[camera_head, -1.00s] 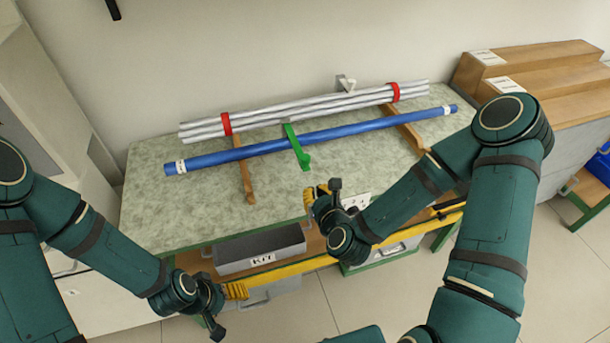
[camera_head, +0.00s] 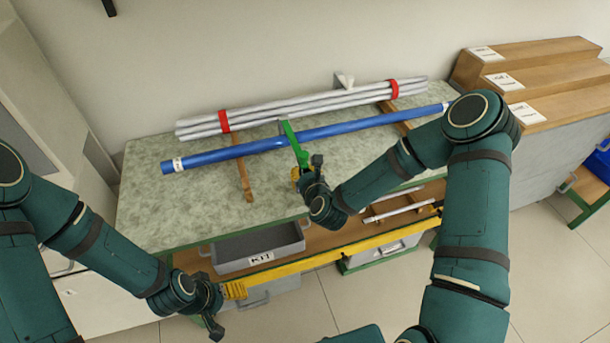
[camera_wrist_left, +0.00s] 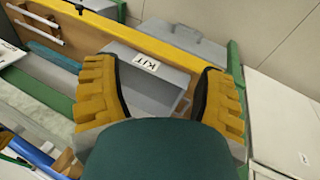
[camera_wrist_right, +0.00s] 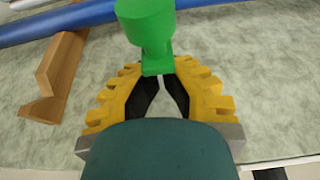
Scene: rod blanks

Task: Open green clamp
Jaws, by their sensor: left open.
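In the right wrist view the clamp's handle (camera_wrist_right: 150,32) ends between the drawn-in yellow fingertips of that gripper (camera_wrist_right: 160,75). The handle hides part of the tips. My left gripper (camera_head: 228,303) is open and empty in front of the table; its fingers are wide apart in the left wrist view (camera_wrist_left: 160,85).
A bundle of grey rods (camera_head: 300,107) with red bands (camera_head: 224,121) lies behind the blue rod. Wooden supports (camera_head: 242,172) carry the rods. A grey KIT bin (camera_head: 235,250) sits below the front edge. Wooden steps (camera_head: 535,80) stand at right. The left tabletop is clear.

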